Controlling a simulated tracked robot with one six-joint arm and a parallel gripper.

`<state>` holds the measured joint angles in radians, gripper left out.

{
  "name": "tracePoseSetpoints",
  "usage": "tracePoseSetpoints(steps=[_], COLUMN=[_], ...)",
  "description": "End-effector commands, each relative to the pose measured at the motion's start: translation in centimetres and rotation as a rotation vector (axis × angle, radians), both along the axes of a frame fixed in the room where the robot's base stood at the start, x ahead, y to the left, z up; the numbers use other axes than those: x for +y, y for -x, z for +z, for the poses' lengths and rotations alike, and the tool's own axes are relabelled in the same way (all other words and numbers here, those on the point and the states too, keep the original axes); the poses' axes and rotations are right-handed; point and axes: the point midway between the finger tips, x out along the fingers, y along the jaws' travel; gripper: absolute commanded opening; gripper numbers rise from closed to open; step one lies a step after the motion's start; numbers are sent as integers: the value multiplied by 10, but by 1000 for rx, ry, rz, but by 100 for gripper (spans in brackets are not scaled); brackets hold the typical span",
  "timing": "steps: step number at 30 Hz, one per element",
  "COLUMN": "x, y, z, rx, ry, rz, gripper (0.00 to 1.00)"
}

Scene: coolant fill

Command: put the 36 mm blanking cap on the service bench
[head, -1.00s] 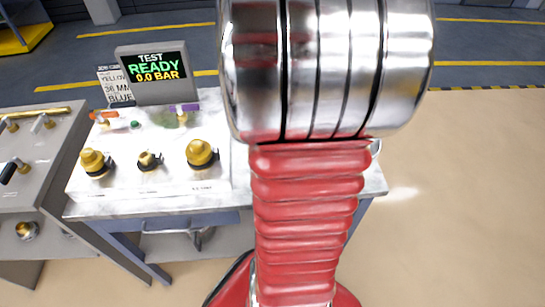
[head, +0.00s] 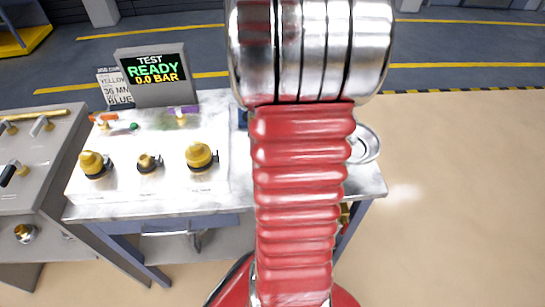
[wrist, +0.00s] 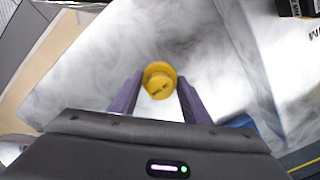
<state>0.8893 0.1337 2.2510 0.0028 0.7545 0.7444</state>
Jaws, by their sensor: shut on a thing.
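A yellow cap with dark, unreadable marking (wrist: 159,76) is between the purple fingers of my gripper (wrist: 159,88) in the wrist view. The gripper is shut on it. I take it as the 36 mm blanking cap, though its size cannot be read. The service bench has a grey-white marbled top (wrist: 85,75), which lies behind the cap. I cannot tell whether the cap touches it. In the head view the bench top (head: 225,207) shows around the test panel; my arm hides the gripper and the held cap.
The white panel (head: 130,187) carries several brass and yellow fittings, including a large one (head: 200,155). A display (head: 152,70) reads READY, 0.0 BAR. A job card (head: 114,88) stands beside it. A round silver dish (head: 366,144) sits at the bench's right, partly behind my arm.

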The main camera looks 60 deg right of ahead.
Motion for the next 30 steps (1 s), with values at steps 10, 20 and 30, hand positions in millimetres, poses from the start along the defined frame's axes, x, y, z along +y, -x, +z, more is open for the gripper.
tracePoseSetpoints(steps=[10,20,30], x=[0,0,-1], y=[0,0,-1], z=[-1,-1,10], rx=[0,0,-2], ry=[1,0,2], rz=[1,1,1], gripper=[46,62,62])
